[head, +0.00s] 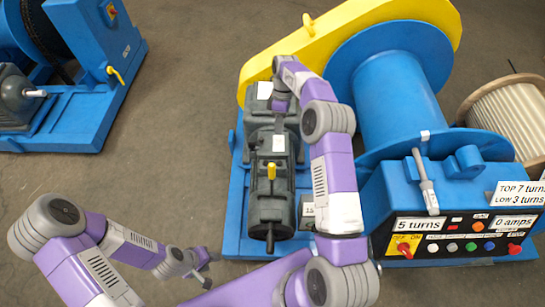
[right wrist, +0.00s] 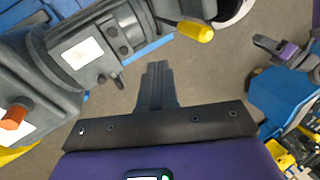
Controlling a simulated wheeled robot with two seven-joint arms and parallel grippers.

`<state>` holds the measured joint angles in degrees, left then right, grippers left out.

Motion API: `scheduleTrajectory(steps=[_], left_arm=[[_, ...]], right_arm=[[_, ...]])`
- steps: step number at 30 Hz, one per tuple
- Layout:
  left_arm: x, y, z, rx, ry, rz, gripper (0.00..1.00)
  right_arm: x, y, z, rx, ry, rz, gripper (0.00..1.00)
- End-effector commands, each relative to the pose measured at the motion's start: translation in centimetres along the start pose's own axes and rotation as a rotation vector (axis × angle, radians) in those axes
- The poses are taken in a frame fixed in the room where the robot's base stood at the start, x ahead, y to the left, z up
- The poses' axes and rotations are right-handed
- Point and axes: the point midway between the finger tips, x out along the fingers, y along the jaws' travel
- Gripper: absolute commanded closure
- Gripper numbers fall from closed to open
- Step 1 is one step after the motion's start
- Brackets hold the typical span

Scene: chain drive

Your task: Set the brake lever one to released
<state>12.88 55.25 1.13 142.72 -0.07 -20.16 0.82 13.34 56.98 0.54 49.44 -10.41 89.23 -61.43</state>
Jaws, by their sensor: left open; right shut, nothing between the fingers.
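A short lever with a yellow grip (head: 271,171) stands up from the dark grey motor unit (head: 270,205) of the middle winch. I take it as brake lever one, but no readable label confirms this. In the right wrist view the yellow grip (right wrist: 193,30) lies beyond and right of the fingertips, apart from them. My right gripper (head: 280,126) is above the upper part of the motor unit, shut and empty; its closed fingers also show in the right wrist view (right wrist: 157,75). My left gripper (head: 204,264) is open and empty, low over the floor left of the winch.
A grey-handled lever (head: 426,185) stands by the blue drum (head: 392,90). The control panel (head: 455,240) reads 5 turns and 0 amps. A yellow chain guard (head: 375,17) runs behind. Another blue machine (head: 75,110) is at left. Bare floor (head: 190,120) lies between.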

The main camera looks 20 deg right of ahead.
Motion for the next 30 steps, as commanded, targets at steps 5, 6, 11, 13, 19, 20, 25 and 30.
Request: scheduleTrajectory(steps=[5, 6, 11, 13, 19, 20, 25, 30], left_arm=[[0.1, 0.0, 0.0, 0.0, 0.0, 0.0, 0.57], [0.1, -0.1, 0.0, 0.0, 0.0, 0.0, 0.57], [0.7, -0.3, -0.1, 0.0, 0.001, 0.0, 0.57], [1.1, -0.4, -0.1, 0.0, 0.001, 0.0, 0.57], [2.1, -0.8, -0.1, 0.0, 0.0, 0.0, 0.57], [2.2, -0.8, -0.1, 0.0, 0.0, 0.0, 0.57], [2.5, -0.9, -0.1, 0.0, 0.0, 0.0, 0.57], [2.8, -1.0, -0.1, 0.0, 0.0, 0.0, 0.57]], right_arm=[[0.2, 0.0, 0.0, 0.001, 0.0, -0.001, 1.0], [0.5, 0.0, 0.0, 0.001, 0.0, -0.001, 1.0], [2.6, 0.0, 0.0, 0.001, -0.001, -0.003, 1.0], [4.1, 0.0, 0.0, 0.001, -0.001, -0.004, 1.0], [8.5, 0.0, 0.0, 0.001, -0.001, -0.004, 1.0], [9.2, 0.0, 0.0, 0.001, -0.001, -0.004, 1.0], [10.6, -1.2, -0.1, 0.001, 0.001, 0.0, 1.0], [11.1, -2.7, -0.1, 0.001, 0.001, 0.001, 1.0]])
